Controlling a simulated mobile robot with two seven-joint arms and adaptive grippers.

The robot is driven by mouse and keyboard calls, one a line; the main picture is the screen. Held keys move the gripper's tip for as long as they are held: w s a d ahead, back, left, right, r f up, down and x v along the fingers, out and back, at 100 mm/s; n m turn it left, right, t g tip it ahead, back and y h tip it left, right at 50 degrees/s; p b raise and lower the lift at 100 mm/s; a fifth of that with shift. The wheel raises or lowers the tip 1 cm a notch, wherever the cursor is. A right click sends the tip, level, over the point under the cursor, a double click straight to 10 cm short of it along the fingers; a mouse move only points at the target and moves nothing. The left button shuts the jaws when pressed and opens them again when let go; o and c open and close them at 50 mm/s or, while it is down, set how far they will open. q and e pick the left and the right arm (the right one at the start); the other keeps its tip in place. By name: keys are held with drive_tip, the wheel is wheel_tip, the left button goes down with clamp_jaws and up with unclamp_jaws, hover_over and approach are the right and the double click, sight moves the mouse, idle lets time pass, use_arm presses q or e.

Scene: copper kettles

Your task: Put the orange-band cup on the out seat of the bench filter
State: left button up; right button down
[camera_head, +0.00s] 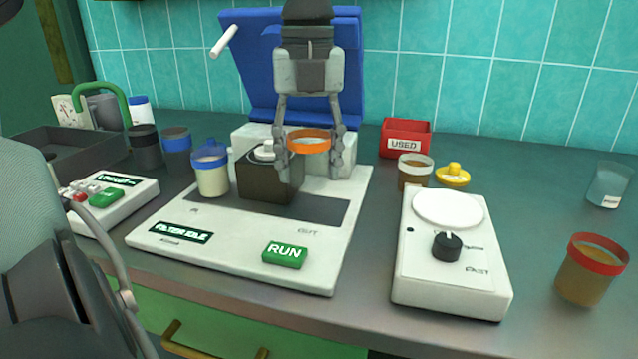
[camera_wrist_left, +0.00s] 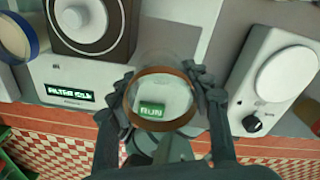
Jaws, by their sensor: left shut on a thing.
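My left gripper (camera_head: 311,148) comes down from above and is shut on the orange-band cup (camera_head: 309,134), whose clear body hardly shows. The cup is held upright above the right part of the bench filter (camera_head: 230,238). In the left wrist view the cup's band (camera_wrist_left: 163,72) sits between my fingers, and the green RUN button shows through it. The out seat is at the right of the filter's dark strip (camera_head: 322,208), above the OUT label. A blue-banded cup (camera_head: 212,178) stands at the strip's left end beside a dark block (camera_head: 268,182). My right gripper is not in view.
A white dial device (camera_head: 448,270) stands right of the filter. A red USED bin (camera_head: 405,138), a white-rimmed cup (camera_head: 414,172) and a yellow lid (camera_head: 452,176) are behind it. A red-banded cup (camera_head: 588,278) stands far right. A blue panel (camera_head: 260,62) rises behind my gripper.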

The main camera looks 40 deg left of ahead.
sight(320, 209)
use_arm(q)
drive_tip(key=shift+w+d+f, duration=0.1)
drive_tip(key=shift+w+f, duration=0.55)
drive_tip(key=shift+w, duration=0.3)
wheel_tip(320, 209, down, 3)
drive_tip(key=shift+f, duration=0.4)
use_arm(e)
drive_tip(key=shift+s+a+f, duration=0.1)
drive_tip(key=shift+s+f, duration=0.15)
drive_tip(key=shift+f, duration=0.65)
use_arm(q)
drive_tip(key=shift+f, duration=0.1)
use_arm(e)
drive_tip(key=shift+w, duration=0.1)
